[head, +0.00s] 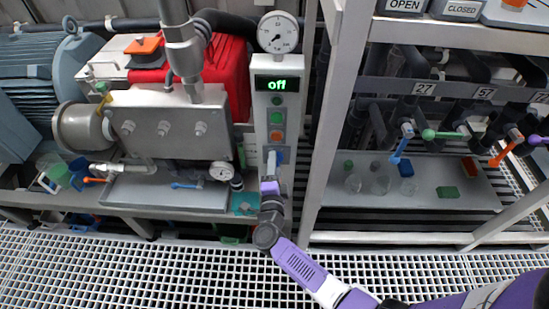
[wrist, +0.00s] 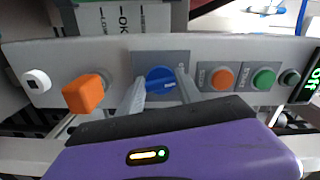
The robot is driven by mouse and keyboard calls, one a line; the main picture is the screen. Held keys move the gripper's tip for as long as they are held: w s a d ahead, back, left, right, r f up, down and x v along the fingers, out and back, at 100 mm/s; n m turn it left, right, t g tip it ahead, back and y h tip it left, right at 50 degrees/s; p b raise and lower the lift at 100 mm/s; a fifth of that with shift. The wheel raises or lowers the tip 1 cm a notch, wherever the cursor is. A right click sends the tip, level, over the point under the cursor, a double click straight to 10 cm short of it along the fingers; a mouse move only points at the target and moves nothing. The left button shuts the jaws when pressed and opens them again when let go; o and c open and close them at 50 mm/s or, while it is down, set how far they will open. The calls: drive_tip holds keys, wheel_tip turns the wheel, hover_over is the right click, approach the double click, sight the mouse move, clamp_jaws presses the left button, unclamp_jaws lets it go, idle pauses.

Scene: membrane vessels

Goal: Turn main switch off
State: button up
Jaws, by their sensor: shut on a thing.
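The main switch is a blue rotary knob (wrist: 160,78) on a grey plate of the upright control panel (head: 262,110). In the wrist view my gripper (wrist: 159,90) has one finger on each side of the knob, shut on it. In the head view my gripper (head: 271,164) reaches the lower part of the panel and hides most of the knob. The display (head: 277,84) at the top of the panel reads "off" in green; its edge (wrist: 313,80) also shows in the wrist view.
An orange push button (wrist: 222,78) and green button (wrist: 264,78) sit close beside the knob. An orange block (wrist: 83,94) and a white button (wrist: 37,81) are on the other side. A shelf frame (head: 330,120) stands right of the panel, a pump unit (head: 165,125) left.

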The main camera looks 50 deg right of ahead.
drive_tip(key=shift+n+p, duration=1)
drive_tip(key=shift+n, duration=0.7)
drive_tip(key=shift+f, duration=0.15)
drive_tip(key=o, duration=1.4)
drive_tip(key=shift+v, duration=3.95)
